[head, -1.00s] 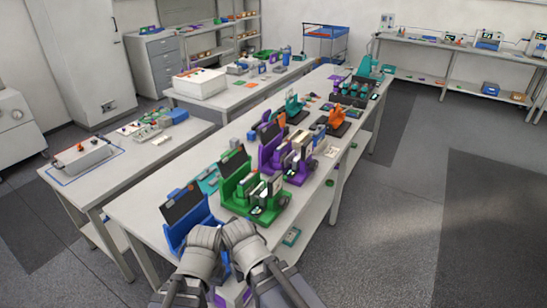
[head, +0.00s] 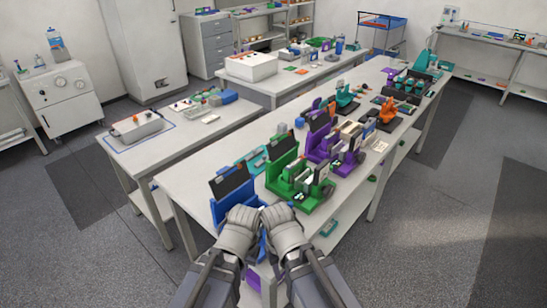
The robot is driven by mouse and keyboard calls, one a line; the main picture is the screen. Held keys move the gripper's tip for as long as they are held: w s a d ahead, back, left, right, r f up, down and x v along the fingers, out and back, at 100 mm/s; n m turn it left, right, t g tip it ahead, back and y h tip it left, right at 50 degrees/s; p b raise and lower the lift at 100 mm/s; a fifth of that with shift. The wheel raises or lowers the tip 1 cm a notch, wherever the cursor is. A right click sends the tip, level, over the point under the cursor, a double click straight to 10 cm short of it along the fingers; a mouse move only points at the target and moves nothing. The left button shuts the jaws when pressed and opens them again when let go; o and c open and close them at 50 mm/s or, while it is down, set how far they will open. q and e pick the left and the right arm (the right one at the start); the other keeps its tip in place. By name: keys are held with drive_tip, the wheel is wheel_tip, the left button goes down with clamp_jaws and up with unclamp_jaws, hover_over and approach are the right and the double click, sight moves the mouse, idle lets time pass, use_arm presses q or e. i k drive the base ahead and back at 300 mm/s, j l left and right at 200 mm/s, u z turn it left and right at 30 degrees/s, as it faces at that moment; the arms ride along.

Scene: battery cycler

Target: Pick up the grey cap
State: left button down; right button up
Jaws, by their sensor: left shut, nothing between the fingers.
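I cannot pick out a grey cap at this size. My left gripper (head: 243,215) is shut and empty, at the near end of the long white table (head: 192,182). My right gripper (head: 277,213) is close beside it; its fingertips are hidden, so I cannot tell whether it is open or shut. Both grippers are in front of a blue fixture (head: 226,204) with a dark panel and cover part of it. A green fixture (head: 286,180) and a purple fixture (head: 319,145) stand farther along the table.
Orange devices (head: 388,110) and teal devices (head: 346,98) stand farther back. A side table (head: 208,127) on the left holds a grey tray (head: 139,127) and small parts. A white bin (head: 251,67) is on the table behind. The grey floor (head: 420,220) on the right is clear.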

sight(258, 165)
drive_tip(key=j+z, duration=0.15)
drive_tip(key=j, duration=1.5)
drive_tip(key=i+j, duration=0.2)
drive_tip(key=j, duration=0.2)
drive_tip(key=i+j+z, duration=0.1)
drive_tip(key=j, duration=0.25)
drive_tip(key=i+j+z, duration=0.1)
drive_tip(key=j, duration=0.3)
drive_tip(key=i+j, duration=0.25)
drive_tip(key=j, duration=0.2)
drive_tip(key=i+j+z, duration=0.1)
drive_tip(key=i, duration=0.4)
drive_tip(key=i+j+z, duration=0.1)
drive_tip(key=i+j, duration=0.2)
drive_tip(key=i, duration=0.2)
